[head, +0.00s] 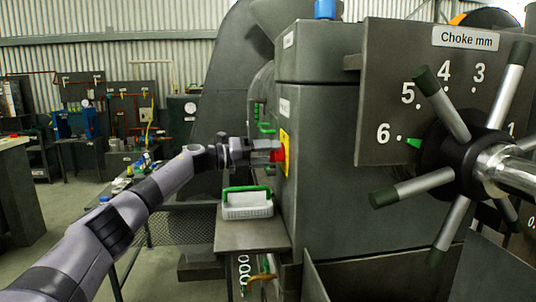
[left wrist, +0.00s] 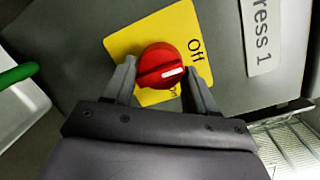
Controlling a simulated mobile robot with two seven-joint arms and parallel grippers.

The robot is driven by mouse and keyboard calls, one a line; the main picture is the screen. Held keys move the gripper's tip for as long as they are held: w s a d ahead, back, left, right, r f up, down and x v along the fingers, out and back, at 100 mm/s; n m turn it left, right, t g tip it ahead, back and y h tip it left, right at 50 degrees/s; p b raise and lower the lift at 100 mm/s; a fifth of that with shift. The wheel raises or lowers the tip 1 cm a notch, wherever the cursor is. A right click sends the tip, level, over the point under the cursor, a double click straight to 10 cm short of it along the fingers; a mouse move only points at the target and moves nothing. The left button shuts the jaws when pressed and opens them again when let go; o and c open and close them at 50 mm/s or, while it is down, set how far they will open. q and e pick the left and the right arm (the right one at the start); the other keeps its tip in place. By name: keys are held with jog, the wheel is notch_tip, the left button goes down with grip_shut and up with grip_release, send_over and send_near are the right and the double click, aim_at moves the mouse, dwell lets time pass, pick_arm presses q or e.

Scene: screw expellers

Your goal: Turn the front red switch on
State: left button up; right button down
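The red switch (left wrist: 160,66) is a round knob on a yellow plate (left wrist: 122,43) on a grey machine panel. Its white mark points to the right in the left wrist view, between the "Off" label and a partly hidden label. In the head view the red switch (head: 279,155) shows edge-on on the yellow plate (head: 285,148). My left gripper (left wrist: 160,85) has its two fingers spread, one on each side of the knob. I cannot tell whether the fingers touch it. In the head view the left gripper (head: 265,150) reaches the panel from the left. My right gripper is not in view.
A white container with a green handle (head: 247,205) sits on a small ledge (head: 235,232) below my left gripper. A large spoked handwheel (head: 470,150) and the "Choke mm" plate (head: 375,90) stand at the right. A "Press 1" label (left wrist: 262,35) is beside the switch.

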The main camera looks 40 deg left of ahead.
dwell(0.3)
pick_arm(q)
jog(key=m+h+b, duration=0.1)
jog(key=m, duration=0.5)
jog(key=m+h+b, duration=0.1)
jog(key=m, duration=0.6)
jog(key=m+h+b, duration=0.1)
jog(key=m+b, duration=0.1)
jog(key=m, duration=0.4)
jog(key=shift+w+a+f+m, duration=0.1)
jog(key=shift+w+f+m, duration=0.1)
jog(key=shift+f+m, duration=0.1)
dwell(0.3)
jog(key=o, duration=1)
